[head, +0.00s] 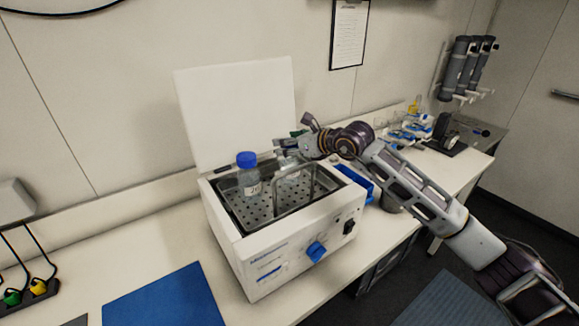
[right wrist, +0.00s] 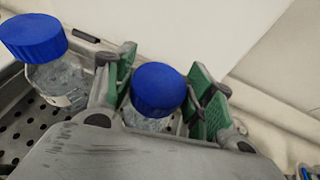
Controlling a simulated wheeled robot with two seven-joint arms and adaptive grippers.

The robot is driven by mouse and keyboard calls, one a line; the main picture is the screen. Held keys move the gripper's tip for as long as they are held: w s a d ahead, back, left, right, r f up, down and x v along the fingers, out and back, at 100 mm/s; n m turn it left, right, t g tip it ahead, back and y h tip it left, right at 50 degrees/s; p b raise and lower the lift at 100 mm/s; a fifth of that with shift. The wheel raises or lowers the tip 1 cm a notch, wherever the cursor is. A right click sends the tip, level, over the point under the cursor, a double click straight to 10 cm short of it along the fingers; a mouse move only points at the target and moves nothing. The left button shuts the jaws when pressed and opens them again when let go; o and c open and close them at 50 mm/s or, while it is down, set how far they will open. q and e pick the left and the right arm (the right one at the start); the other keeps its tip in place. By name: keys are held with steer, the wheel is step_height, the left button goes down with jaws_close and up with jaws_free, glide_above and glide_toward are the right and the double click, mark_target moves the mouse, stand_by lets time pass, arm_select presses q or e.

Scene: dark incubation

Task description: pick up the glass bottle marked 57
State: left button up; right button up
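A glass bottle with a blue cap (right wrist: 158,90) stands between the two green-padded fingers of my right gripper (right wrist: 163,88) in the right wrist view. The fingers are spread on either side of it; I see no clear grip on the glass. In the head view this bottle (head: 291,174) is in the water bath, its top hidden by my right gripper (head: 290,147); its number is unreadable. A second blue-capped bottle (head: 250,178), whose label seems to read 20, stands to its left; it also shows in the right wrist view (right wrist: 52,75). My left gripper is out of view.
The white water bath (head: 262,262) has a perforated metal floor, a wire frame inside and a raised lid (head: 238,110) behind. A blue mat (head: 163,297) lies on the bench to the left. Blue racks and glassware (head: 405,130) stand farther right.

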jaws_close()
steer(key=shift+r, duration=0.1)
steer(key=shift+r, duration=0.15)
